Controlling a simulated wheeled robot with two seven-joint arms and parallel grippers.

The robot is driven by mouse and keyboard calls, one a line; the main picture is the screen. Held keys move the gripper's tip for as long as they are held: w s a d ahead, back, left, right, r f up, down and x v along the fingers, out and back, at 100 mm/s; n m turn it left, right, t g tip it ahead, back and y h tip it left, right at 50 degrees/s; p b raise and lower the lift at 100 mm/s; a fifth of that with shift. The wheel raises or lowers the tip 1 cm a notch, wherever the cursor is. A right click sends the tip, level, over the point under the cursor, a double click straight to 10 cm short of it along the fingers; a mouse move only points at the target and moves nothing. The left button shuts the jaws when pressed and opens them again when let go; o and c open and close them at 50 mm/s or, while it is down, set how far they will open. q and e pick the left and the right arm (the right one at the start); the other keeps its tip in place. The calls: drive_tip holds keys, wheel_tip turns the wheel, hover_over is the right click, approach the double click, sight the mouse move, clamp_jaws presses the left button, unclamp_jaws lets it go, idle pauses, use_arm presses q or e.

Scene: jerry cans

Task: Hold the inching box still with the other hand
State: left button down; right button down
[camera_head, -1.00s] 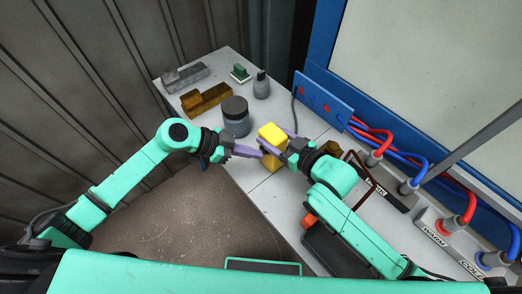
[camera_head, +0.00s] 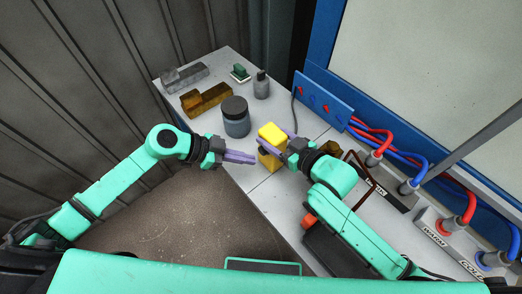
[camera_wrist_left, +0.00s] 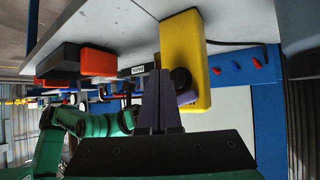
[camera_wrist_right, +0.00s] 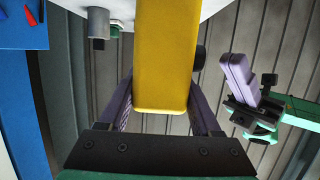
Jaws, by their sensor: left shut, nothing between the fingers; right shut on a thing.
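The yellow box (camera_head: 272,133) stands upright near the table's front edge, left of my right arm. My right gripper (camera_head: 285,145) is shut on it, with one finger on each side in the right wrist view (camera_wrist_right: 166,115). A dark round knob (camera_wrist_right: 200,58) sticks out from the box's side. My left gripper (camera_head: 255,158) is shut and empty, its fingertips close to the box's left side. In the left wrist view its fingers (camera_wrist_left: 160,80) overlap the box (camera_wrist_left: 182,45) and partly hide it; I cannot tell whether they touch.
Red and blue hoses (camera_head: 375,137) and a blue panel (camera_head: 323,101) are on the right.

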sight(282, 143)
drive_tip(key=shift+f, duration=0.3)
use_arm(q)
drive_tip(key=s+a, duration=0.3)
idle(1.2)
use_arm(e)
drive_tip(key=shift+c, duration=1.3)
unclamp_jaws()
drive_tip(key=shift+o, duration=1.3)
drive_tip(key=shift+w, duration=0.1)
drive_tip(key=v, duration=0.7)
drive_tip(key=shift+s+d+r, duration=0.2)
drive_tip(key=shift+s+d, duration=0.05)
use_arm(q)
drive_tip(key=shift+a, duration=0.1)
use_arm(e)
drive_tip(key=shift+w+a, duration=0.1)
